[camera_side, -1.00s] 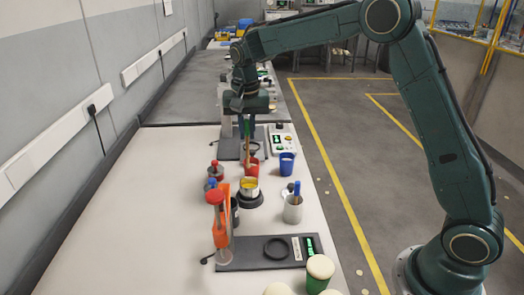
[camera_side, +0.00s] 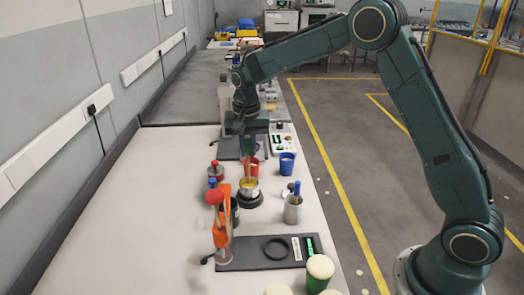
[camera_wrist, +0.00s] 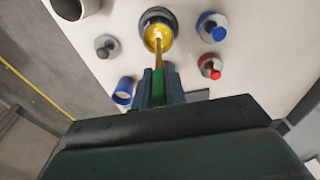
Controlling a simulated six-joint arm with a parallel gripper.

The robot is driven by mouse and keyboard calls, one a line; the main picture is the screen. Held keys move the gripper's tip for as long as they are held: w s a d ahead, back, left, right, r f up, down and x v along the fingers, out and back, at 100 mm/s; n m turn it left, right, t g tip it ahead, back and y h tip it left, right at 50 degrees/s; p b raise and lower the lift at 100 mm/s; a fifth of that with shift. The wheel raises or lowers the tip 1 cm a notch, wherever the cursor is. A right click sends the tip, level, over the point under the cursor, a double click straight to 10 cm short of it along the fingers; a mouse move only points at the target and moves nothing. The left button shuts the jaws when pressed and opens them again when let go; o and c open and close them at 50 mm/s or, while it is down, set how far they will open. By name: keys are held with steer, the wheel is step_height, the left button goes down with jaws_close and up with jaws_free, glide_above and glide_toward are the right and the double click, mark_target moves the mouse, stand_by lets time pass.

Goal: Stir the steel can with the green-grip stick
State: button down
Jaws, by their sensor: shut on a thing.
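How deep the tip sits cannot be told.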

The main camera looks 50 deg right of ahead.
mark_target(248, 167)
steer(key=shift+f, duration=2.4)
